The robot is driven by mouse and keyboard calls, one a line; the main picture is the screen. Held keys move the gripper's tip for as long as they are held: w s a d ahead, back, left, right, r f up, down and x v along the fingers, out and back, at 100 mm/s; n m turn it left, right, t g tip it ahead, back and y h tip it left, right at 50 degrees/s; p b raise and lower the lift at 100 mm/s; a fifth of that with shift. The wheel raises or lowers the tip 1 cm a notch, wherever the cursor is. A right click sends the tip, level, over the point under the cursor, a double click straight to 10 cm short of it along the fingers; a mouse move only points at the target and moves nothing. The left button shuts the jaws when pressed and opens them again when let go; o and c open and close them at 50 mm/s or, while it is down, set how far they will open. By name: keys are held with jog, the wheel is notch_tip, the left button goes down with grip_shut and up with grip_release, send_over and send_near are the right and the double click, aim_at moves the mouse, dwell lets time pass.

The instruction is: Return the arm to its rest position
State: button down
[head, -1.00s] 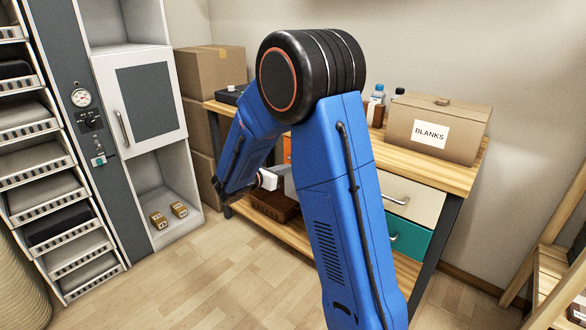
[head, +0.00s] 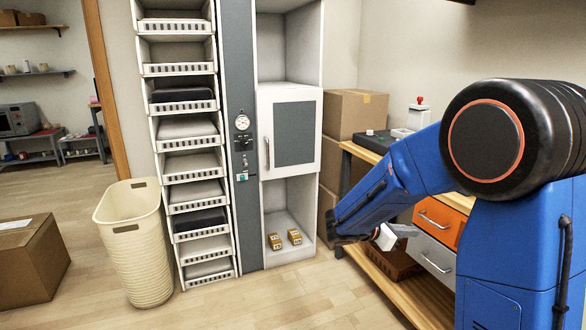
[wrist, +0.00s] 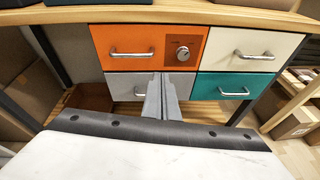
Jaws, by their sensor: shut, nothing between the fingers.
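My blue arm (head: 400,175) is folded, with its big black elbow joint at the right of the head view. The forearm slopes down and left from it. The gripper appears apart from the drawer fronts.
The workbench has an orange drawer (head: 440,222) under its wooden top. A white cabinet (head: 290,90) and tray rack (head: 180,140) stand left of it. A cream basket (head: 133,240) and cardboard box (head: 30,262) stand on the floor. Open floor lies in front of the rack.

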jog(key=s+d+r+m+g+y, duration=0.1)
jog(key=s+m+g+y, duration=0.2)
jog(key=s+m+y, duration=1.1)
jog(key=s+a+m+t, duration=0.2)
jog(key=s+a, duration=0.3)
jog(key=s, duration=0.5)
jog(key=s+a+m+t, duration=0.1)
jog(key=s+a+m, duration=0.3)
jog(key=s, duration=0.6)
jog(key=shift+a+r+t, duration=0.4)
jog(key=shift+a, duration=0.6)
jog(key=shift+d, duration=0.15)
